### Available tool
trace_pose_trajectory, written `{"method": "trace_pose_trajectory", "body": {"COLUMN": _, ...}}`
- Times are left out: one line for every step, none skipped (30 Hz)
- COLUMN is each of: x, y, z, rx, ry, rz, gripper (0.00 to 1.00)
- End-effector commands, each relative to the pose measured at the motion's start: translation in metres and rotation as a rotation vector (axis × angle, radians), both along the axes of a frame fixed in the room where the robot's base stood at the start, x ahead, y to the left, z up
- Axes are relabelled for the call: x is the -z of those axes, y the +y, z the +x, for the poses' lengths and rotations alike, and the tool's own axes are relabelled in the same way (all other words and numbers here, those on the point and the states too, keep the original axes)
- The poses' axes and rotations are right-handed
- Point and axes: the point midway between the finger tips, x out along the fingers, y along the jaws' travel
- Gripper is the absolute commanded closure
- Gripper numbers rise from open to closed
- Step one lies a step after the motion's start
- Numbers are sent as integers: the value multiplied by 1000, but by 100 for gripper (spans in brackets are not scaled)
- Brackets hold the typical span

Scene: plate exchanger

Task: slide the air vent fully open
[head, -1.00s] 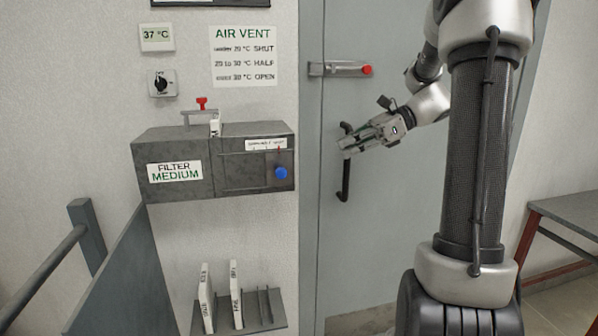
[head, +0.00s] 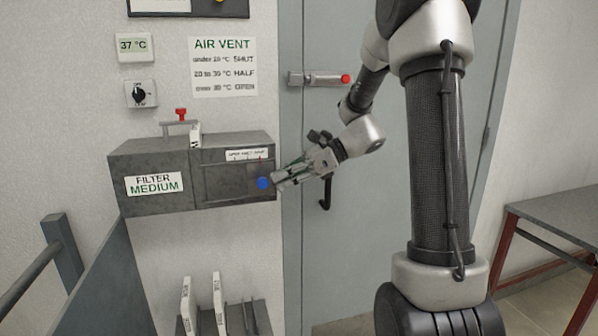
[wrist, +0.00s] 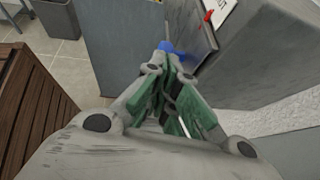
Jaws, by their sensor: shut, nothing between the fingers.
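The air vent (head: 228,183) is a slide panel on the right half of the grey filter box, with a scale label (head: 246,154) above it. Its blue knob (head: 263,183) sits at the right end of the panel, and it also shows in the wrist view (wrist: 172,47) just beyond my fingertips. My gripper (head: 278,180) is shut and empty, its tips close to the right side of the knob. I cannot tell whether they touch it. The air vent sign (head: 223,67) on the wall lists SHUT, HALF and OPEN by temperature.
The thermometer display (head: 134,46) reads 37 °C. A dial (head: 140,94) is below it. The filter box (head: 150,195) has a red-topped handle (head: 181,114). A grey door (head: 340,250) with a latch (head: 318,79) stands behind my arm. A rack below holds white plates (head: 187,305).

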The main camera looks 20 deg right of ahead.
Motion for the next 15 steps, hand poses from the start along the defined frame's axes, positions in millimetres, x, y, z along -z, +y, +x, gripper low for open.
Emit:
{"method": "trace_pose_trajectory", "body": {"x": 2, "y": 4, "z": 1, "rx": -2, "ry": 1, "rz": 0, "gripper": 100}}
{"method": "trace_pose_trajectory", "body": {"x": 3, "y": 5, "z": 1, "rx": -2, "ry": 1, "rz": 0, "gripper": 100}}
{"method": "trace_pose_trajectory", "body": {"x": 3, "y": 7, "z": 2, "rx": -1, "ry": 0, "rz": 0, "gripper": 100}}
{"method": "trace_pose_trajectory", "body": {"x": 4, "y": 7, "z": 2, "rx": -1, "ry": 0, "rz": 0, "gripper": 100}}
{"method": "trace_pose_trajectory", "body": {"x": 4, "y": 8, "z": 2, "rx": 0, "ry": 0, "rz": 0, "gripper": 100}}
{"method": "trace_pose_trajectory", "body": {"x": 4, "y": 8, "z": 3, "rx": 0, "ry": 0, "rz": 0, "gripper": 100}}
{"method": "trace_pose_trajectory", "body": {"x": 4, "y": 8, "z": 3, "rx": 0, "ry": 0, "rz": 0, "gripper": 100}}
{"method": "trace_pose_trajectory", "body": {"x": 4, "y": 8, "z": 3, "rx": 1, "ry": 0, "rz": 0, "gripper": 100}}
{"method": "trace_pose_trajectory", "body": {"x": 4, "y": 8, "z": 3, "rx": 1, "ry": 0, "rz": 0, "gripper": 100}}
{"method": "trace_pose_trajectory", "body": {"x": 4, "y": 8, "z": 3, "rx": 1, "ry": 0, "rz": 0, "gripper": 100}}
{"method": "trace_pose_trajectory", "body": {"x": 4, "y": 8, "z": 3, "rx": 1, "ry": 0, "rz": 0, "gripper": 100}}
{"method": "trace_pose_trajectory", "body": {"x": 4, "y": 8, "z": 2, "rx": 0, "ry": 0, "rz": 0, "gripper": 100}}
{"method": "trace_pose_trajectory", "body": {"x": 4, "y": 8, "z": 2, "rx": 0, "ry": 0, "rz": 0, "gripper": 100}}
{"method": "trace_pose_trajectory", "body": {"x": 4, "y": 8, "z": 3, "rx": 0, "ry": 0, "rz": 0, "gripper": 100}}
{"method": "trace_pose_trajectory", "body": {"x": 4, "y": 10, "z": 3, "rx": 0, "ry": 0, "rz": 0, "gripper": 100}}
